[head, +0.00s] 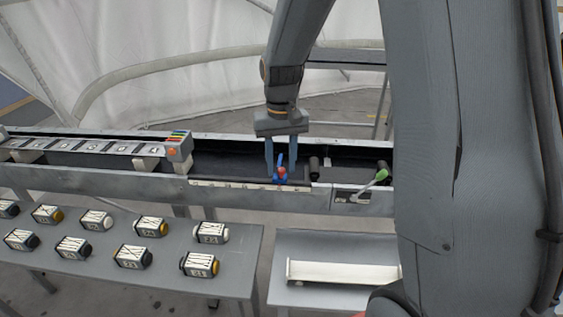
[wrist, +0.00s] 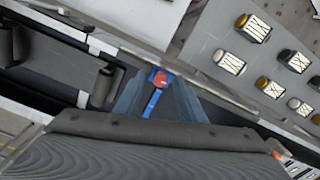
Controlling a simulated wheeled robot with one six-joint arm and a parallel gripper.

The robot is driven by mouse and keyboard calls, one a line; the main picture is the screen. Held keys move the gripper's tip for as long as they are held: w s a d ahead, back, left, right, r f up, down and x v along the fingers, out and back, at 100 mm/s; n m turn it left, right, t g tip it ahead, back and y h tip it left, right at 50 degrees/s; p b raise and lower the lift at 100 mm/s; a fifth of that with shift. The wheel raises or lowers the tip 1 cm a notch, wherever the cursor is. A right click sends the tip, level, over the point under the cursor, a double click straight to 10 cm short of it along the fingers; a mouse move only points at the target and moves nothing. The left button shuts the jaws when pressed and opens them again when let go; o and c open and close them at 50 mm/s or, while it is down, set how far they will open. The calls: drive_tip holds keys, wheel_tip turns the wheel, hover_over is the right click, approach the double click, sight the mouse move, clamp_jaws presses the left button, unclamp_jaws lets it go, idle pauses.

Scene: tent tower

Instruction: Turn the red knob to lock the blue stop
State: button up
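The blue stop (head: 280,171) sits on the front rail of the long grey trough, with the red knob (head: 282,171) on it. In the wrist view the red knob (wrist: 161,78) is on top of the blue stop (wrist: 152,103), which runs as a narrow bar back toward my gripper. My gripper (head: 281,170) points down over the trough, its two blue-grey fingers apart on either side of the stop and knob. In the wrist view the fingers (wrist: 158,92) flank the stop. I cannot tell whether either finger touches it.
A green-handled lever (head: 377,178) stands on the rail to the right. A row of numbered plates (head: 85,147) ends at a block with coloured stripes (head: 179,146) on the left. A white tray (head: 340,274) lies front right.

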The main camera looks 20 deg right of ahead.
sight(281, 169)
clamp_jaws()
drive_tip(key=shift+m+p, duration=0.4)
drive_tip(key=shift+m, duration=0.3)
unclamp_jaws()
drive_tip(key=shift+r, duration=0.1)
wheel_tip(281, 169, up, 8)
drive_tip(key=shift+f+b, duration=0.15)
drive_tip(key=shift+b, duration=0.55)
